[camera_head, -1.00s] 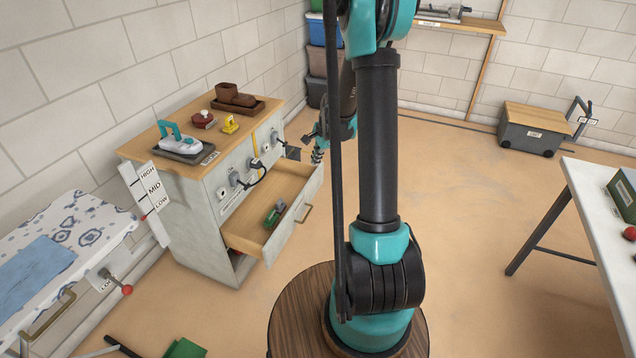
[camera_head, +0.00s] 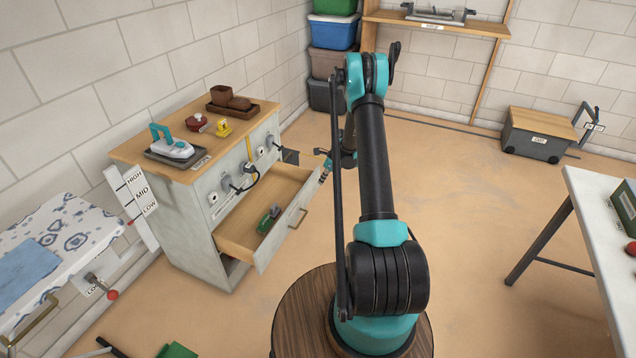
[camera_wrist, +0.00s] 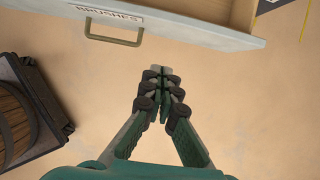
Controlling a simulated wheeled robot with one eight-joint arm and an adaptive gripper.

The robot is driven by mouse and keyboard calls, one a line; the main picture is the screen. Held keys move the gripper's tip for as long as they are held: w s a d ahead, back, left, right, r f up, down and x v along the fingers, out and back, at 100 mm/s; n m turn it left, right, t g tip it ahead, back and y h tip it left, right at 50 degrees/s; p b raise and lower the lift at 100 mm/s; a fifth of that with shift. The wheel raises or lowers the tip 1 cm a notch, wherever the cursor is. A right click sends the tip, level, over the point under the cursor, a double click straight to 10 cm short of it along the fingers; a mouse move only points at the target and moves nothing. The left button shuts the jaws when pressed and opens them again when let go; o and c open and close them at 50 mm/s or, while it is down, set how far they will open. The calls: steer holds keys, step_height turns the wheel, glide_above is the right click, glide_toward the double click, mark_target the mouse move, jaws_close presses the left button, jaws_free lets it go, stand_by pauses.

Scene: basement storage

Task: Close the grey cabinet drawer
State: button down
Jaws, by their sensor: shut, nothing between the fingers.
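The grey cabinet (camera_head: 190,235) with a wooden top stands against the left wall. Its wide drawer (camera_head: 289,231) is pulled out, and a green item (camera_head: 268,218) lies inside it. In the wrist view the drawer front (camera_wrist: 200,25) crosses the top, with a label reading BRUSHES and a brass handle (camera_wrist: 113,40). My gripper (camera_wrist: 160,75) is shut and empty. In the wrist view it shows below the drawer front, over bare floor, apart from the handle.
An ironing-board-like covered table (camera_head: 50,240) stands left of the cabinet. A white table (camera_head: 597,205) is at the right. Stacked bins (camera_head: 331,62) stand in the far corner, and a grey chest (camera_head: 535,135) is at the back right. The floor between is clear.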

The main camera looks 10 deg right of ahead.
mark_target(308, 188)
steer(key=shift+w+a+f, duration=0.7)
steer(key=shift+a+f, duration=0.3)
steer(key=shift+f, duration=0.3)
steer(key=shift+w+a+f, duration=0.7)
steer(key=shift+a+f, duration=0.25)
steer(key=shift+f, duration=0.4)
steer(key=shift+w+a+f, duration=0.7)
steer(key=shift+a+f, duration=0.3)
steer(key=shift+f, duration=0.3)
